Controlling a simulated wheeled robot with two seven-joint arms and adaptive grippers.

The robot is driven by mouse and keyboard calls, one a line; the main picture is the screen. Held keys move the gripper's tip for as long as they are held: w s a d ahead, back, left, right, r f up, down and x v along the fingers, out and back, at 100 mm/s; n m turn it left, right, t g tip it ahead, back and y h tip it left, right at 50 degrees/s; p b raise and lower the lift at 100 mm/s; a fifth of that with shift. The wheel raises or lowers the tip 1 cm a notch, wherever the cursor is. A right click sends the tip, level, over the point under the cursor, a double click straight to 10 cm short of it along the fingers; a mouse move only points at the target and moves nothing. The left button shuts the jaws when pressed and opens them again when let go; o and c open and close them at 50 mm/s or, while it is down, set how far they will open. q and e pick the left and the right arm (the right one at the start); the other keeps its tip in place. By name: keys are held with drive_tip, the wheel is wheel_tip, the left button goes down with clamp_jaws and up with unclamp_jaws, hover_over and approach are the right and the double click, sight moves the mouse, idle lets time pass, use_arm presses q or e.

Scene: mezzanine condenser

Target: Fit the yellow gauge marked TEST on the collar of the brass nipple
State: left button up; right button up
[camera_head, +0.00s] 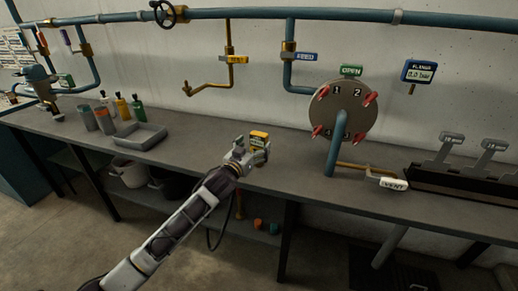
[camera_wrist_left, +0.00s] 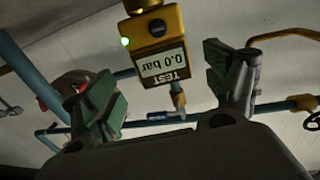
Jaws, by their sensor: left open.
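The yellow gauge (camera_head: 259,138) is at my left gripper, over the bench. In the left wrist view the gauge (camera_wrist_left: 158,50) appears upside down, marked TEST and reading 0.0 bar, with a green light at its side. My left gripper (camera_head: 250,152) is open, its two green-padded fingers (camera_wrist_left: 175,85) on either side of the gauge with gaps showing. Whether the gauge rests on something below is hidden. A brass pipe under a yellow tag on the wall ends in an upturned nipple (camera_head: 187,89), left of and above the gripper. My right gripper is out of view.
The bench (camera_head: 190,150) carries a grey tray (camera_head: 139,137) and several bottles at left. Blue pipes run along the wall above.

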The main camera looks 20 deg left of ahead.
sight(257, 140)
use_arm(q)
drive_tip(key=shift+w, duration=0.2)
drive_tip(key=shift+w+r, duration=0.1)
drive_tip(key=shift+w, duration=0.6)
drive_tip(key=shift+w+r, duration=0.1)
drive_tip(key=shift+w, duration=0.7)
drive_tip(key=shift+w+d+b, duration=0.15)
drive_tip(key=shift+w+b, duration=0.15)
drive_tip(key=shift+w, duration=0.6)
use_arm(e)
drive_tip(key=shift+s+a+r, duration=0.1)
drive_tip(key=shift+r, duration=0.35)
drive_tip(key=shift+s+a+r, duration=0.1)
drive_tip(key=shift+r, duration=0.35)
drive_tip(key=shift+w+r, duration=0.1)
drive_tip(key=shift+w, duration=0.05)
